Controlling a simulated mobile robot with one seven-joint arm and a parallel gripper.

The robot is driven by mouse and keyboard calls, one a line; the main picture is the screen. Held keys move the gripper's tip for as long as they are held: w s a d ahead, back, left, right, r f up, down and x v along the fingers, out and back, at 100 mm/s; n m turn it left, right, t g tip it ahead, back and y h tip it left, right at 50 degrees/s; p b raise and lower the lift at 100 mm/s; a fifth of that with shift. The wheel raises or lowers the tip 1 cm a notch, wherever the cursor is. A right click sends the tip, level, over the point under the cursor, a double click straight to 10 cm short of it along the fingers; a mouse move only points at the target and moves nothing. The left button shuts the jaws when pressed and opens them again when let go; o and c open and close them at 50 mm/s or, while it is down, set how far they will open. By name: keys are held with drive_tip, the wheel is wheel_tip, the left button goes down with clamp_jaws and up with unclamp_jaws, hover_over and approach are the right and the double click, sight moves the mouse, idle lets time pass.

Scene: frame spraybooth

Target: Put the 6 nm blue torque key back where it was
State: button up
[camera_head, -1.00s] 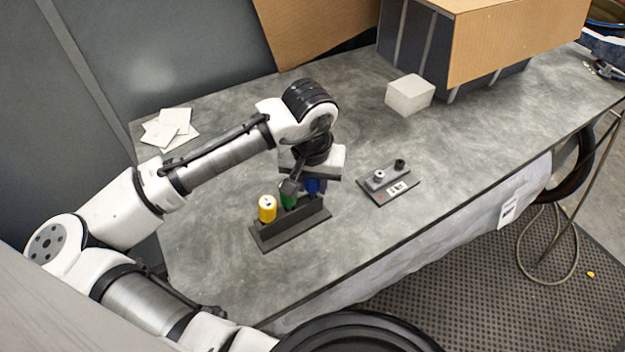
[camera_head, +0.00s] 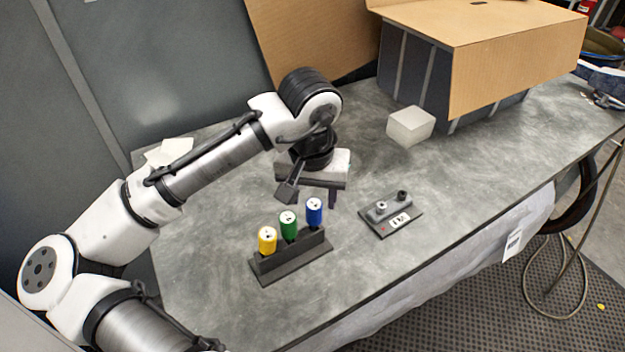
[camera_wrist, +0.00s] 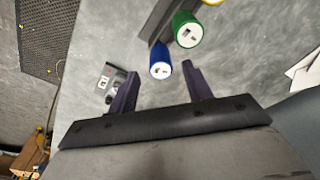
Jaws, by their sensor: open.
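The blue torque key (camera_head: 314,211) stands upright at the right end of the dark holder (camera_head: 290,262), next to the green key (camera_head: 288,224) and the yellow key (camera_head: 267,240). My gripper (camera_head: 318,200) is open and empty, above and behind the holder, apart from the keys. In the wrist view the blue key (camera_wrist: 161,69) shows beyond my open fingers (camera_wrist: 158,85), roughly in line with the gap between them. The green key (camera_wrist: 187,29) stands next to it. The lower part of the blue key is hidden in the wrist view.
A small dark fixture plate (camera_head: 391,218) with two posts lies right of the holder. A pale block (camera_head: 410,126) and a large cardboard-topped box (camera_head: 490,50) stand farther back. White papers (camera_head: 168,152) lie behind my arm.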

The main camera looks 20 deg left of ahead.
drive_tip(key=r, duration=0.5)
drive_tip(key=shift+s+d+r+b, duration=0.1)
drive_tip(key=shift+s+r+b, duration=0.15)
drive_tip(key=shift+s+b, duration=0.1)
drive_tip(key=shift+f, duration=0.1)
